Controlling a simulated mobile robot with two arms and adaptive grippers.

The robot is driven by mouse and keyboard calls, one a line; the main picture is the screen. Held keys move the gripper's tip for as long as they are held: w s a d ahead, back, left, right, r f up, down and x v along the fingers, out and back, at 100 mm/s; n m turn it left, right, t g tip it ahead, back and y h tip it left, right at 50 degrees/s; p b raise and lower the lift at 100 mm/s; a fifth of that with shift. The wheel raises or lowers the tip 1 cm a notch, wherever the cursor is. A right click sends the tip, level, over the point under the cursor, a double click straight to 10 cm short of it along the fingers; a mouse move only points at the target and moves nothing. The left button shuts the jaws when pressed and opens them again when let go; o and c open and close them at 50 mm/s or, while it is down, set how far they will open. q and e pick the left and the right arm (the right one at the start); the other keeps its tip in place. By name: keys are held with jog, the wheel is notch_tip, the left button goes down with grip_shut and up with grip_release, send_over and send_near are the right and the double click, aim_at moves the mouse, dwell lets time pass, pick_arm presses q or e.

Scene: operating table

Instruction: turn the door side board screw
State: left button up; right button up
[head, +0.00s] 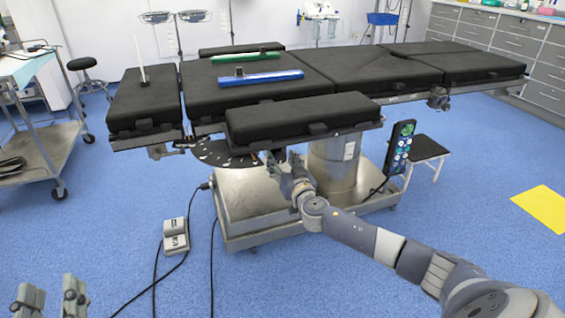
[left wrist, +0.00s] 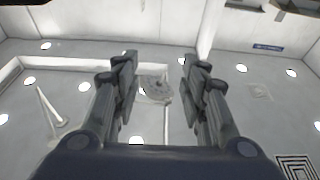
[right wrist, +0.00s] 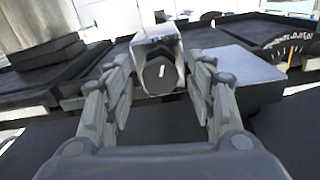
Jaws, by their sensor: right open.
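A black padded side board (head: 300,118) is on the near side of the operating table. In the right wrist view, a dark round screw knob (right wrist: 160,75) with a pale mark sits in a metal bracket (right wrist: 155,38). My right gripper (head: 281,160) is under the near side board. In its wrist view, its open fingers (right wrist: 155,80) are on either side of the knob, with visible gaps; exact depth cannot be told. The screw is too small to make out in the head view. My left gripper (head: 49,296) is open and empty at bottom left, away from the table.
The table's metal column (head: 333,168) and base (head: 258,222) stand close to my right arm. A control panel (head: 399,147) hangs at the right. A foot pedal (head: 175,236) and cables lie on the floor. Open floor lies at lower left.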

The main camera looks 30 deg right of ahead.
jog(key=c, duration=1.1)
jog(key=shift+o, duration=0.2)
